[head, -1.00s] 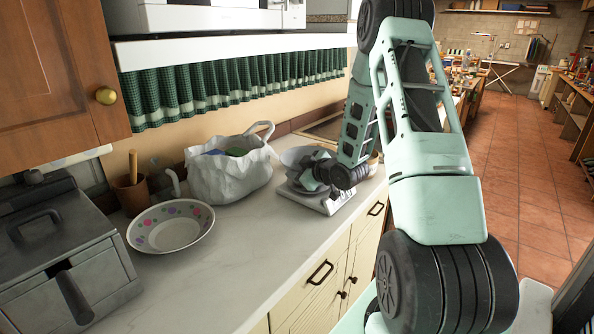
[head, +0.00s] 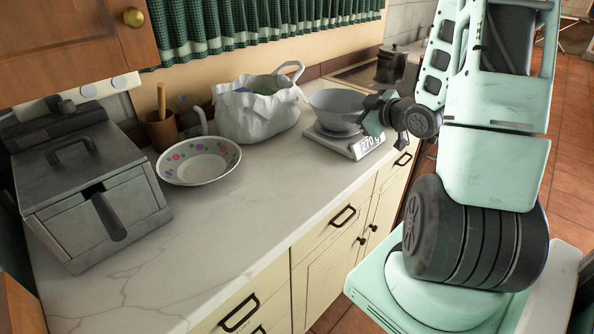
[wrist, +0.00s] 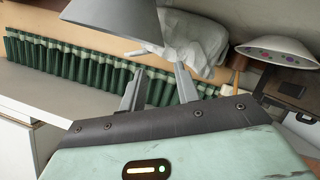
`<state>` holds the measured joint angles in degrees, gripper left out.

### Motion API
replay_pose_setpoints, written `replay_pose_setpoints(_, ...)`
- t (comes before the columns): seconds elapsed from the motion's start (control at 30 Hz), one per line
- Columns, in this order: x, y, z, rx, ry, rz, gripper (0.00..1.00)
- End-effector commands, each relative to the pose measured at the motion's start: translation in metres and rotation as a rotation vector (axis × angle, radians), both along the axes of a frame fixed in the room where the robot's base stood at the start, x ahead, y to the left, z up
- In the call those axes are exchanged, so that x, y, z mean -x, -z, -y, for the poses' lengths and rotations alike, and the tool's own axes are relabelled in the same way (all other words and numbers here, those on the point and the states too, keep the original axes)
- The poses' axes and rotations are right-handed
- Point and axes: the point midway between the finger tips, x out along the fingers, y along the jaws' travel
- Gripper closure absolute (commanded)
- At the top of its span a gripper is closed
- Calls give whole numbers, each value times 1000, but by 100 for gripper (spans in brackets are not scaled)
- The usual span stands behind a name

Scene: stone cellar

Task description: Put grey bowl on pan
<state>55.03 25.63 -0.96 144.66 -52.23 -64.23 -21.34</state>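The grey bowl (head: 337,108) stands upright on the kitchen scale (head: 345,143) on the counter; its base appears to rest on the scale's top plate, the pan, which is mostly hidden. The scale's display reads about 270 g. My gripper (head: 374,112) is at the right side of the bowl, close to its rim. In the wrist view my gripper (wrist: 160,70) has its two fingers apart with nothing between them. The grey bowl's side (wrist: 112,18) shows beyond the fingertips, cut off by the top edge. Whether a finger touches the bowl cannot be told.
A white bag (head: 255,115) and a patterned bowl (head: 198,162) stand left of the scale. A grey fryer (head: 90,190) is at the far left. A dark pot (head: 391,65) stands behind on the hob. The front counter (head: 230,215) is clear.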

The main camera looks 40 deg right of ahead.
Motion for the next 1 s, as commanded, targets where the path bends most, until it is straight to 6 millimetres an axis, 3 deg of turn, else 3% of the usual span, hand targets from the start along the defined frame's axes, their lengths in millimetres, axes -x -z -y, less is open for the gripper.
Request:
replay_pose_setpoints(0.13,-15,1,-18,-7,-22,-41,68)
replay_pose_setpoints(0.23,-38,3,-55,-22,-50,-127,68)
replay_pose_setpoints(0.37,-61,7,-129,-54,-92,-290,68)
replay_pose_setpoints(0.5,-56,9,-219,-87,-131,-478,68)
replay_pose_setpoints(0.57,-44,9,-258,-97,-148,-561,68)
replay_pose_setpoints(0.67,-10,8,-321,-108,-179,-708,68)
replay_pose_setpoints(0.8,61,3,-393,-99,-222,-917,68)
replay_pose_setpoints(0.9,113,-1,-424,-76,-247,-1047,68)
replay_pose_setpoints(1.0,154,-6,-441,-50,-263,-1143,68)
